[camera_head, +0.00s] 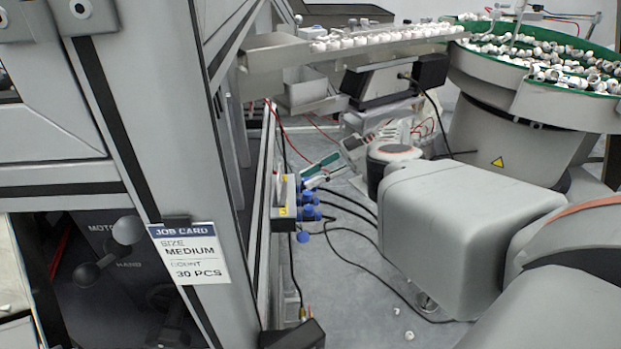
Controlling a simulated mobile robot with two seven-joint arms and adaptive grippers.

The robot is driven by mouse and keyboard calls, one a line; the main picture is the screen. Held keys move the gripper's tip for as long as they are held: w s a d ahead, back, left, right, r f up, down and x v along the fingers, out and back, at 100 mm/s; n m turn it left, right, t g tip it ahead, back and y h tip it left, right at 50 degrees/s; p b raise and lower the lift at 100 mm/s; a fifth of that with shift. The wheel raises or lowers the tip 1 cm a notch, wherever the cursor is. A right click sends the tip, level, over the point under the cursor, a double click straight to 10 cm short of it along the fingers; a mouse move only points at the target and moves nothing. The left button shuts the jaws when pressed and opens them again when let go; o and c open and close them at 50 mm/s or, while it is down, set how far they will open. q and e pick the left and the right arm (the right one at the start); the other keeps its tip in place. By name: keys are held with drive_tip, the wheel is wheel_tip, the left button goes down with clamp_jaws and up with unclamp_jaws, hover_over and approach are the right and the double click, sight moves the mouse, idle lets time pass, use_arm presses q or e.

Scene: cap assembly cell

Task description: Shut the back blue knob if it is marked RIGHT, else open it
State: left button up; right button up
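Several blue knobs (307,212) stick out from the right side of a narrow grey box on the machine frame. The back blue knob (309,184) is the farthest of them and is small in the picture. Its marking is too small to read, and I cannot tell whether it is open or shut. My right arm comes in from the right. My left gripper is out of view.
A job card (188,252) reading MEDIUM, 30 PCS hangs on the near post. A green-rimmed bowl feeder (571,104) full of white caps stands at the back right, with a feed track (284,56) running left. Black hoses and cables cross the floor beside the knobs.

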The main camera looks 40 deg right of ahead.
drive_tip(key=v, duration=1.1)
drive_tip(key=shift+s+d, duration=0.1)
drive_tip(key=shift+d, duration=0.1)
